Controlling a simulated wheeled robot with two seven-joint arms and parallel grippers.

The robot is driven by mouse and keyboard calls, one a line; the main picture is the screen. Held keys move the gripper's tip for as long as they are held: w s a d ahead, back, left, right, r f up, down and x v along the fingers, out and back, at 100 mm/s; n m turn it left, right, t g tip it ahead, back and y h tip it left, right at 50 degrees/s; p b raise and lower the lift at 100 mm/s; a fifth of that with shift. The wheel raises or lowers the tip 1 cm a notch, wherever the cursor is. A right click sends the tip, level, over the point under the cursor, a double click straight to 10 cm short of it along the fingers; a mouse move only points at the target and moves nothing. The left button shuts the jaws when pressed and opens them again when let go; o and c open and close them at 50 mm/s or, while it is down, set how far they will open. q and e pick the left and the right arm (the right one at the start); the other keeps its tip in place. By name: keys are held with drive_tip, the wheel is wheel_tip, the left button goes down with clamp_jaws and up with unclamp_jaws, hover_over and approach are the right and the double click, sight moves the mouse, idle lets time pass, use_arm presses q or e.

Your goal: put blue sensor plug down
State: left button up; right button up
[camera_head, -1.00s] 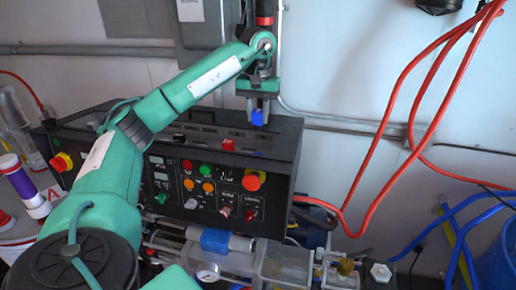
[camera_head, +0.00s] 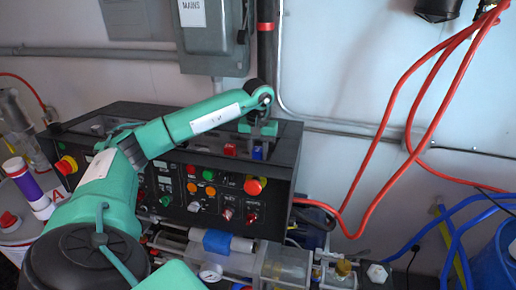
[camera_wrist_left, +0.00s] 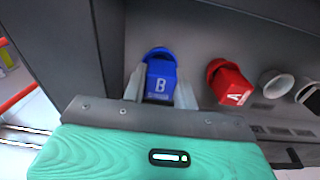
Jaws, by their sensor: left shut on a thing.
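The blue sensor plug (camera_wrist_left: 160,82), marked B, is between the fingers of my left gripper (camera_wrist_left: 154,92) in the left wrist view. The gripper is shut on it. In the head view the blue plug (camera_head: 257,153) shows below my left gripper (camera_head: 257,143), at the top right of the control box (camera_head: 283,160). Whether the plug touches the surface under it I cannot tell. A red plug (camera_wrist_left: 231,84), marked A, stands beside it on the grey top; it also shows in the head view (camera_head: 230,150). My right gripper is not in view.
White round fittings (camera_wrist_left: 275,84) sit right of the red plug. The box front carries several buttons and a red emergency knob (camera_head: 255,186). Red hoses (camera_head: 385,125) hang at the right. A grey mains box (camera_head: 213,35) is on the wall behind.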

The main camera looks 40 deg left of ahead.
sight(259, 149)
use_arm(q)
drive_tip(key=shift+f, duration=0.2)
drive_tip(key=o, duration=1)
drive_tip(key=shift+c, duration=0.2)
drive_tip(key=shift+r, duration=0.4)
wheel_tip(259, 149, up, 6)
drive_tip(key=b, duration=0.4)
wheel_tip(259, 149, up, 4)
drive_tip(key=shift+r, duration=0.85)
